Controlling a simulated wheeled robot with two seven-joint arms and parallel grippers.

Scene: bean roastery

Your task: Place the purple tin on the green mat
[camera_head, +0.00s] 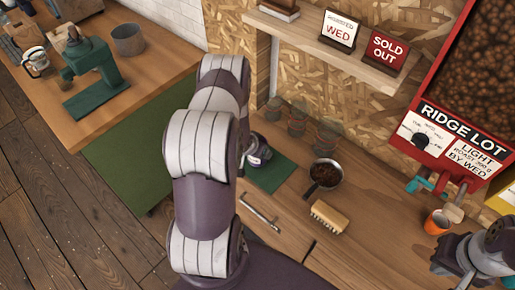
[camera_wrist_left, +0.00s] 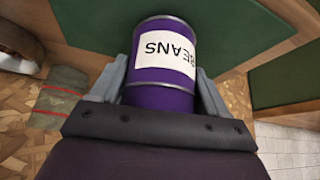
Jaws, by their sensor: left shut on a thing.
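The purple tin (camera_wrist_left: 163,95) with its white BEANS label sits between the jaws of my left gripper (camera_wrist_left: 163,88), which is shut on it. In the head view the tin (camera_head: 259,152) shows only partly, beside my left arm, at the back left part of the green mat (camera_head: 272,176). The mat (camera_wrist_left: 95,38) also shows behind the tin in the left wrist view. I cannot tell whether the tin touches it. My left gripper is mostly hidden by its arm in the head view. My right gripper (camera_head: 455,262) is at the lower right, away from the tin; its jaw opening is unclear.
Several jars (camera_head: 298,120) stand behind the mat. A pan of beans (camera_head: 325,175) and a brush (camera_head: 329,216) are to its right. An orange cup (camera_head: 437,222) stands near the red dispenser (camera_head: 440,120). The counter front between brush and cup is clear.

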